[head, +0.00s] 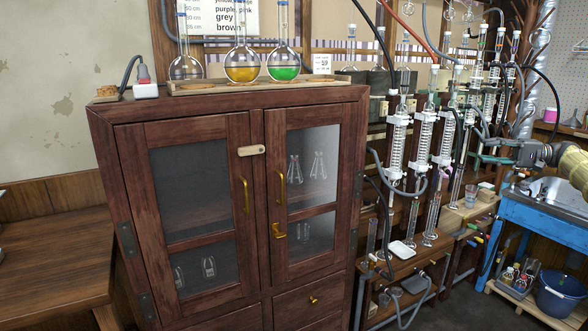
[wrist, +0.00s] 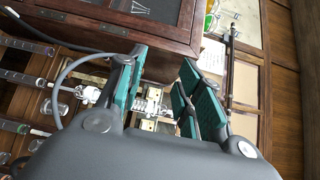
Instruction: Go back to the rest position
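My gripper (wrist: 160,78) shows in the wrist view with its two teal-padded fingers spread apart. No object is visibly held between them. A glass condenser with metal clamps (wrist: 150,104) shows in the gap, seemingly beyond the fingers. In the head view my gripper (head: 488,148) is at the right, pointing left toward the row of glass reflux columns (head: 440,140). Whether it touches the glassware or hoses there cannot be told.
A wooden cabinet (head: 190,125) with shut glass doors stands in the middle. Round flasks with amber (head: 242,66) and green (head: 282,64) liquid sit on top. Hoses (head: 384,200) hang around the columns. A blue bench (head: 530,225) stands at right, with a bucket (head: 560,293) below.

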